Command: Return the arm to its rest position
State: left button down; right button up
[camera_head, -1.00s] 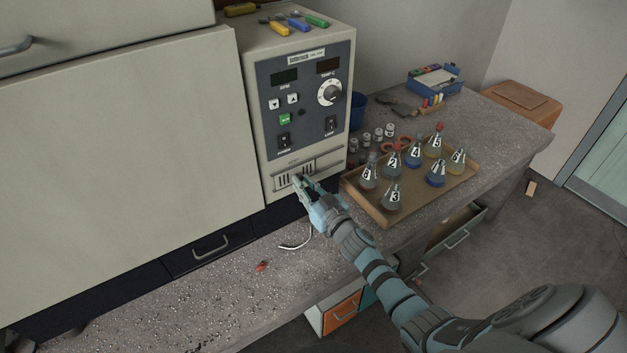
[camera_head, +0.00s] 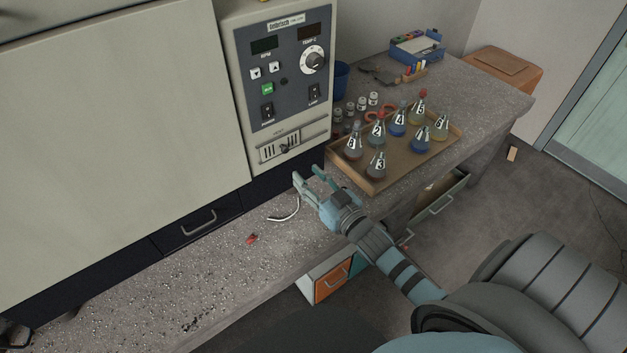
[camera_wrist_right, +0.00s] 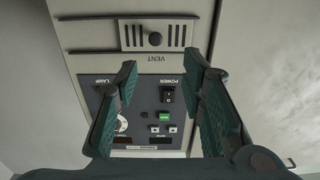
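My right gripper (camera_head: 307,179) is in front of the lower part of the control panel, above the bench. It is open and empty, and its fingers stand apart in the right wrist view (camera_wrist_right: 165,95). The vent slider (camera_head: 284,148) on the control panel (camera_head: 290,65) is up and left of the fingertips, apart from them. The vent's dark knob also shows in the right wrist view (camera_wrist_right: 155,39), beyond the fingers. My left gripper is not in view.
A tray (camera_head: 372,189) of numbered flasks stands just right of my right gripper. A white curved handle-like piece (camera_head: 286,212) and a small red item (camera_head: 252,238) lie on the bench. An open drawer (camera_head: 440,200) juts out below the bench. The bench front at left is mostly clear.

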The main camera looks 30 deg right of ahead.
jog(key=shift+s+d, duration=0.1)
jog(key=shift+s, duration=0.75)
jog(key=s+d+f+g+h, duration=0.15)
jog(key=s+f+g, duration=0.35)
jog(key=f, duration=0.8)
jog(key=s+d+f+g+h, duration=0.1)
jog(key=s+d+f+g, duration=0.2)
jog(key=s+f, duration=0.7)
jog(key=s+a+f+g, duration=0.3)
jog(key=s+f, duration=0.6)
jog(key=s, duration=0.4)
jog(key=s+a+f+g, duration=0.3)
jog(key=s+f+g, duration=0.2)
jog(key=s+f, duration=0.4)
jog(key=s, duration=0.3)
jog(key=shift+s+a+f+g+y+b, duration=0.3)
jog(key=shift+s+a+f+g+y, duration=0.05)
jog(key=shift+s+a+g, duration=0.05)
